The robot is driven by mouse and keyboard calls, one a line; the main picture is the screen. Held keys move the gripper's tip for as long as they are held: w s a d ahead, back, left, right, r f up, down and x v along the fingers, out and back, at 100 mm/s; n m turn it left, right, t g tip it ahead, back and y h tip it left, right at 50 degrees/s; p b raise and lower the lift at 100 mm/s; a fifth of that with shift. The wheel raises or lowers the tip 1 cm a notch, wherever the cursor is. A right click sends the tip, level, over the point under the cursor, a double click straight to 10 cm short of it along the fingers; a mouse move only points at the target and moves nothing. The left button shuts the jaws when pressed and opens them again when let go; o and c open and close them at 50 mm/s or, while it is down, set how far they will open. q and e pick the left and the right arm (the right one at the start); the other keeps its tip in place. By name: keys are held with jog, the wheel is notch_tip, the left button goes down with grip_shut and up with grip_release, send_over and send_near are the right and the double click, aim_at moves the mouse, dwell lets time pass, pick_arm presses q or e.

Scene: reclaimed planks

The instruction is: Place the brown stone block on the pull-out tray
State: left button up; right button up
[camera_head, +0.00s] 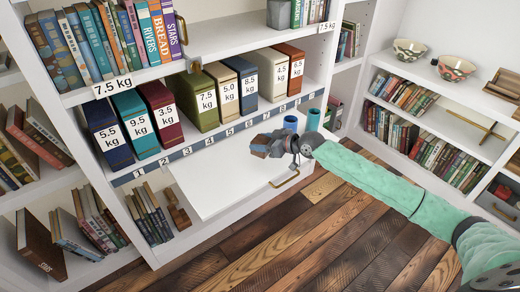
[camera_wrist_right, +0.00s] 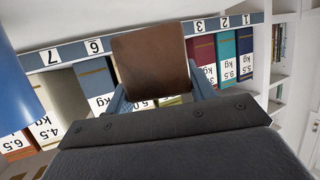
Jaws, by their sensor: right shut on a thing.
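The brown stone block (camera_head: 261,141) is held between the fingers of my right gripper (camera_head: 269,145). In the right wrist view the block (camera_wrist_right: 150,60) is clear between the two blue-grey fingers (camera_wrist_right: 158,84). The white pull-out tray (camera_head: 215,190) sticks out from the bookcase below the numbered strip, with a brass handle on its front edge. The gripper and block are above the tray's right part; the exact height cannot be told. My left gripper is not in view.
Weight-labelled binders (camera_head: 203,100) stand in a row on the shelf behind the tray. Plank floor (camera_head: 270,240) lies in front.

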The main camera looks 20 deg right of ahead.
aim_at(260, 140)
jog(key=w+f, duration=0.1)
jog(key=w, duration=0.2)
jog(key=shift+d+f, duration=0.1)
jog(key=shift+f, duration=2.3)
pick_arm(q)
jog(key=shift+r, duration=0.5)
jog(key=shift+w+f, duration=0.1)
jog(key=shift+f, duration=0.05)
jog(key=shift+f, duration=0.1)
pick_arm(e)
jog(key=o, duration=1.4)
jog(key=shift+f, duration=0.1)
